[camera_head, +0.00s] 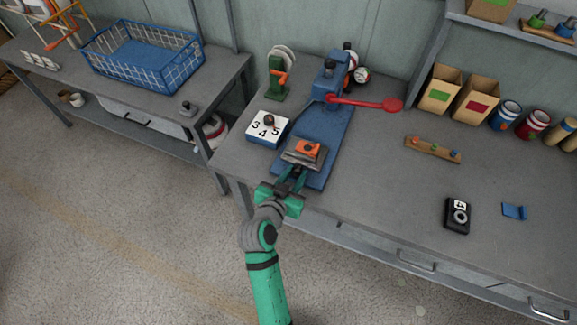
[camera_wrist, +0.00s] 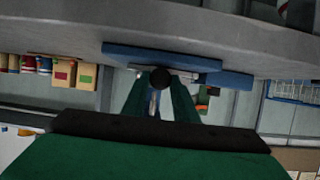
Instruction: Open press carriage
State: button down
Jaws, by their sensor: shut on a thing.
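The blue ball press (camera_head: 322,125) stands on the workbench, with a red lever (camera_head: 365,102) reaching out to the right. Its carriage (camera_head: 304,152), a grey plate with an orange piece (camera_head: 307,147) on top, sits at the near end of the blue base. My gripper (camera_head: 291,180) is at the front of the carriage, shut on a dark round knob (camera_wrist: 160,78). In the wrist view, the knob lies between the two green fingers, below the blue base (camera_wrist: 165,58). The carriage's far side and its rails are mostly hidden.
To the right are a wooden strip (camera_head: 433,149), a black device (camera_head: 457,215) and a blue piece (camera_head: 514,211). The bench's front right is mostly clear.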

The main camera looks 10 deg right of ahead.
jog(key=shift+s+a, duration=0.1)
jog(key=shift+a, duration=0.05)
jog(key=c, duration=1.4)
grip_release()
jog(key=shift+c, duration=0.2)
jog(key=v, duration=1)
jog(key=shift+s, duration=0.35)
jog(key=shift+r, duration=0.1)
